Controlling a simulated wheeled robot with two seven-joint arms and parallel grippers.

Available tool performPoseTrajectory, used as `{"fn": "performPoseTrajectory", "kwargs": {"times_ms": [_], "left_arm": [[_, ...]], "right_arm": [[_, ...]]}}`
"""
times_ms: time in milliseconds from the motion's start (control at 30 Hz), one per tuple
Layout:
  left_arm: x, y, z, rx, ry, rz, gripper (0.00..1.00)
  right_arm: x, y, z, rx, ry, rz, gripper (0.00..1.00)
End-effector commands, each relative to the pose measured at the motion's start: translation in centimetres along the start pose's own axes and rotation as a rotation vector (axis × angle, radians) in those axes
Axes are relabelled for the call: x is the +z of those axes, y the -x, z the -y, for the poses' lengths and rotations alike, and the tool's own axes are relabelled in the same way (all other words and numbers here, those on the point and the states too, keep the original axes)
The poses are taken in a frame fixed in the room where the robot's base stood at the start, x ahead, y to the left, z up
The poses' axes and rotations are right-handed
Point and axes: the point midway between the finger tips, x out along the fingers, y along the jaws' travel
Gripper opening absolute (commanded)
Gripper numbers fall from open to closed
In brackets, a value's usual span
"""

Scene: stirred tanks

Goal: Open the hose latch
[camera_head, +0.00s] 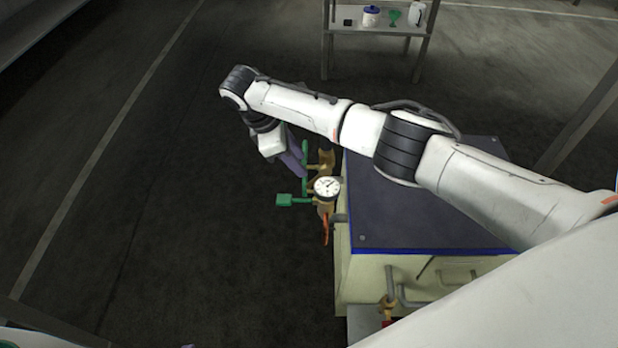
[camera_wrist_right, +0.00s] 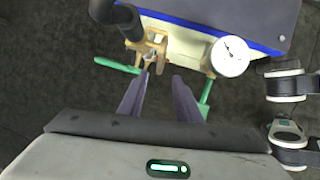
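A brass hose fitting (camera_wrist_right: 150,45) sits on the side of the tank in the right wrist view, with a black hose (camera_wrist_right: 112,14) running into it. It also shows in the head view (camera_head: 327,160), partly hidden. One green lever (camera_wrist_right: 117,65) sticks out to its left in the wrist view; another green lever (camera_wrist_right: 207,92) hangs below the gauge. My right gripper (camera_wrist_right: 160,77) is open, its two purple fingers pointing at the fitting with a clear gap between them. I cannot tell whether a fingertip touches the fitting. My left gripper is not in view.
A white dial gauge (camera_head: 327,187) stands beside the fitting. An orange-red handle (camera_head: 325,230) is below it. The tank (camera_head: 420,215) has a dark blue top, with my right arm reaching over it. A shelf (camera_head: 375,30) with small items stands behind. The floor at left is clear.

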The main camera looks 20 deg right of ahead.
Motion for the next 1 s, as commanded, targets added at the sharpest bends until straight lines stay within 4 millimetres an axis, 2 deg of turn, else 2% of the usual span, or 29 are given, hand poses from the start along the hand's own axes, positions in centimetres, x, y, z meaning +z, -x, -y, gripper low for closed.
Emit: {"fn": "performPoseTrajectory", "kwargs": {"times_ms": [300,500,900,1000], "left_arm": [[0.5,-0.8,-0.1,0.005,0.015,-0.017,0.00],[0.4,-0.7,-0.2,0.009,0.024,-0.031,0.00],[0.6,-0.6,-0.4,0.011,0.031,-0.029,0.00],[0.6,-0.7,-0.4,0.011,0.032,-0.029,0.00]], "right_arm": [[0.0,-6.1,0.1,-0.003,-0.001,0.004,0.31],[0.0,-8.5,0.1,-0.002,-0.001,0.002,0.31],[0.1,-9.2,0.1,-0.001,0.000,0.001,0.31],[0.1,-9.2,0.1,-0.001,0.000,0.001,0.14]]}}
